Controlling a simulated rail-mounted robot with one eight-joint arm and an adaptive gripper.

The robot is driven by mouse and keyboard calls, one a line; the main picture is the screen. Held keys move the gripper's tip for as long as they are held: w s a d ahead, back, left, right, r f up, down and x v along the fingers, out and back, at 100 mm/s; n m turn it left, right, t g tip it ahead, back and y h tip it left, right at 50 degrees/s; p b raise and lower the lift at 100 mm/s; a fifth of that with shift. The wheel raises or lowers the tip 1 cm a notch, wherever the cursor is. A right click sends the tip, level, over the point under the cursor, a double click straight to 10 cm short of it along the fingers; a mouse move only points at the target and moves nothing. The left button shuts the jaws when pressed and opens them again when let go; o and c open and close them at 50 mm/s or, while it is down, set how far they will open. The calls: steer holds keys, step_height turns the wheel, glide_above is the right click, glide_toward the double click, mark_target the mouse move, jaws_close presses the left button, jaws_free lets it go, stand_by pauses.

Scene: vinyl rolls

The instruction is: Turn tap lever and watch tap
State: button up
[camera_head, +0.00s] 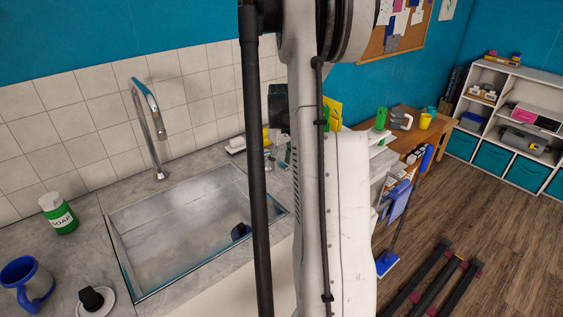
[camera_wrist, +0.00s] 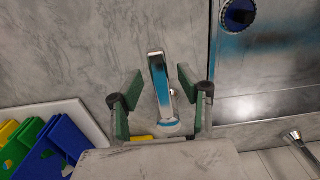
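My gripper (camera_wrist: 158,80) is open, with one green-padded finger on each side of the lever. Gaps show between the lever and both pads. The tap (camera_head: 149,108) is a curved chrome spout at the back of the sink in the head view; part of it also shows at the lower right of the wrist view (camera_wrist: 296,137). No water is visible from it.
The metal sink (camera_head: 125,245) holds a dark blue round item (camera_head: 240,231). A green soap bottle (camera_head: 59,213) and blue mug (camera_head: 27,283) stand left of it. A white tray (camera_wrist: 82,114) with coloured boards lies close to my gripper. The tiled wall (camera_head: 60,125) stands behind.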

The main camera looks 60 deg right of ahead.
steer(key=shift+f, duration=0.1)
jaws_close()
